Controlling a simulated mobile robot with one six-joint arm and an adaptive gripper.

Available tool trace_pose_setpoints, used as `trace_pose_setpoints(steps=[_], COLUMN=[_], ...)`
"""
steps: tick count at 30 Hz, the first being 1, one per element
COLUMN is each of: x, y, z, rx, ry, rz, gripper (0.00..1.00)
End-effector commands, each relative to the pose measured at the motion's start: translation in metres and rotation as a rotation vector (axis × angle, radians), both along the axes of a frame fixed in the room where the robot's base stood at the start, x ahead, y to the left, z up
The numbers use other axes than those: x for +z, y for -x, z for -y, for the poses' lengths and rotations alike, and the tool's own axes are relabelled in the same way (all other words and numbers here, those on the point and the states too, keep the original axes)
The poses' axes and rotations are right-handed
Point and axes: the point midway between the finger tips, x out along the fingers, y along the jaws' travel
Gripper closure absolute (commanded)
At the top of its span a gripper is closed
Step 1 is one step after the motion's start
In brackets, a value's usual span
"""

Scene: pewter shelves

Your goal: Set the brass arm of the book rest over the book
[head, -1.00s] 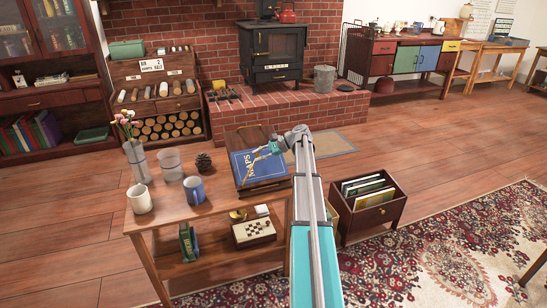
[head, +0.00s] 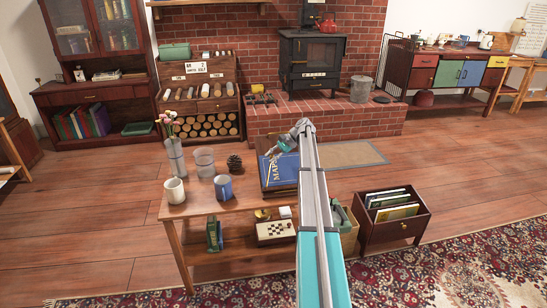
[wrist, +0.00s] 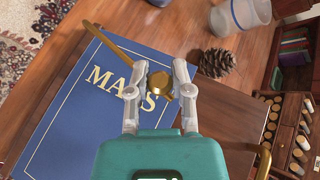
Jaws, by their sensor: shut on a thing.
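The blue book marked MAPS (head: 283,177) lies on the wooden book rest (head: 266,193) at the right end of the table. In the wrist view the book (wrist: 75,115) fills the left. A brass arm (wrist: 112,43) runs from beyond the book's upper edge to a round brass knob (wrist: 159,84) over the cover. My gripper (wrist: 160,70) is shut on the arm around this knob. In the head view my gripper (head: 280,148) is above the book. Whether the arm touches the cover I cannot tell. Another curved brass piece (wrist: 265,160) shows at lower right.
A pine cone (head: 234,162), a blue mug (head: 223,187), a white mug (head: 174,190), a glass (head: 204,162) and a flower vase (head: 175,156) stand left of the book. A crate of records (head: 392,228) stands on the floor at right.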

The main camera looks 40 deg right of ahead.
Motion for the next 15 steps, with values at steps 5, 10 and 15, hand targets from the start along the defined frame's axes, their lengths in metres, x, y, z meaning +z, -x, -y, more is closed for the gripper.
trace_pose_setpoints(steps=[5, 10, 15], x=[-0.0006, -0.0002, 0.0000], y=[0.0033, 0.0035, 0.0032], z=[0.0042, 0.0058, 0.0063], rx=[-0.005, -0.008, -0.009], ry=[0.002, 0.001, 0.000], rz=[-0.002, -0.001, 0.001], gripper=[0.68, 0.36, 0.35])
